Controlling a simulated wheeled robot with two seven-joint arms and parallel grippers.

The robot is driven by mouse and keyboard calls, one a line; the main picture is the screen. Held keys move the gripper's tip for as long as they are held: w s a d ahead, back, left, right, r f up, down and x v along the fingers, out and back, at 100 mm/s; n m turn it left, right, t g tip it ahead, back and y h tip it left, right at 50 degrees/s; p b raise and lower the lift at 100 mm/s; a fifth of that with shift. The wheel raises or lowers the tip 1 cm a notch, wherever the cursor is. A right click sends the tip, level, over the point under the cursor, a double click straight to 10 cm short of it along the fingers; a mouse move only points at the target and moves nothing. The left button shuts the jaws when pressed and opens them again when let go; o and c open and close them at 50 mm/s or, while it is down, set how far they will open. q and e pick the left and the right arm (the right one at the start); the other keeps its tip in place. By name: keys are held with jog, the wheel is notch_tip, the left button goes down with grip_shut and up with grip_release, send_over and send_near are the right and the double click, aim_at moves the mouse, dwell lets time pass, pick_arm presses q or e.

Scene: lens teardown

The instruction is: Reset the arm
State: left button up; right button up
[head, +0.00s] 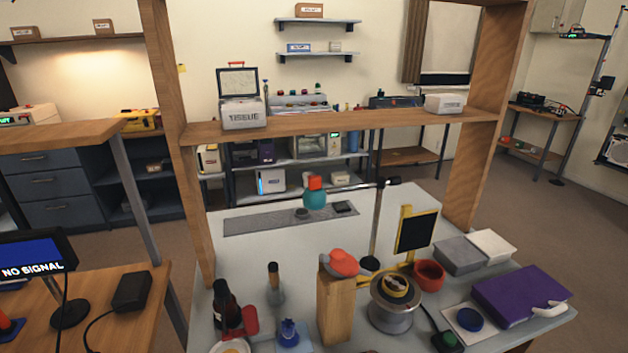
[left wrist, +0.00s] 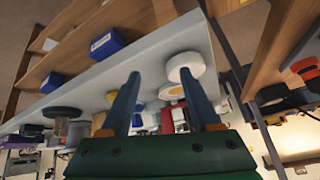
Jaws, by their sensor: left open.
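My left gripper (left wrist: 161,74) shows in the left wrist view, with two blue fingers spread apart on a green body. No object is held between the fingers. The pale workbench edge and several items appear beyond them, including a white round piece (left wrist: 185,66) near the right finger and a red item (left wrist: 167,120) seen between the fingers. The view is strongly tilted, so I cannot tell the distance to these things. Neither gripper shows in the head view. My right gripper is in no frame.
The head view shows a crowded grey workbench (head: 405,205) with a wooden block (head: 335,308), dark bottle (head: 226,308), metal spool (head: 392,312), red bowl (head: 429,274) and purple case (head: 518,293). A wooden frame (head: 168,120) stands over it. A monitor (head: 32,258) is at left.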

pick_arm(q)
jog(key=s+f+g, duration=0.3)
jog(key=s+g, duration=0.1)
jog(key=s, duration=0.4)
notch_tip(320, 180, down, 17)
jog(key=s, duration=0.2)
jog(key=s+a+f+g, duration=0.2)
jog(key=s+f, duration=0.8)
jog(key=s, duration=0.1)
jog(key=shift+s+m, duration=0.25)
jog(key=shift+m, duration=0.05)
